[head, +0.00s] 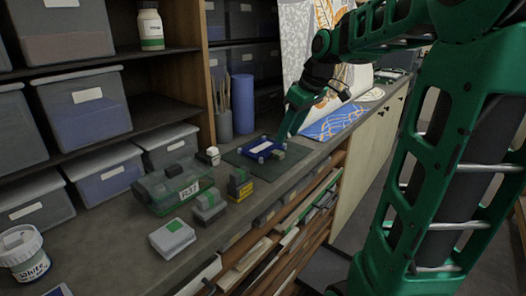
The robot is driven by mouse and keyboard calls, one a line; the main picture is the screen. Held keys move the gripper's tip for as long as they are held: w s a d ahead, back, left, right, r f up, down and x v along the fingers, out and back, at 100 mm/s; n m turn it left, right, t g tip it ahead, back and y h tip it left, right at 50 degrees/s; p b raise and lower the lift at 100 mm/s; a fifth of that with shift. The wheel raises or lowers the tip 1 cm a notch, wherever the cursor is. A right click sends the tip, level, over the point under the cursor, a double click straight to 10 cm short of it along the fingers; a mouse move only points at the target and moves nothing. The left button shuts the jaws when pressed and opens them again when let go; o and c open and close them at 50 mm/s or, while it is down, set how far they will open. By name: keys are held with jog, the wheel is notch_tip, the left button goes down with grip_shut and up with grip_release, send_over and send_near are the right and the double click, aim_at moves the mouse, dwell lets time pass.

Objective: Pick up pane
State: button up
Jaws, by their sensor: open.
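A small blue-edged piece with a pale middle (264,147), which looks like the pane, lies on a dark mat (240,159) on the counter. Small grey blocks sit at its edges. My green gripper (282,138) reaches down from the upper right, over or just beside the right side of this piece. It is open. Its fingertips are too small to make out clearly, and I cannot tell whether they touch the piece.
A dark green see-through box (174,187) and several small blocks stand left of the mat. A labelled white jar (23,252) is at the front left. A blue cylinder (243,104) stands behind the mat. A blue patterned sheet (334,122) lies to the right.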

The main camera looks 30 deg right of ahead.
aim_at(279, 152)
jog(key=shift+x, duration=3.55)
jog(key=shift+s+a, duration=0.15)
jog(key=shift+a, duration=0.05)
grip_shut()
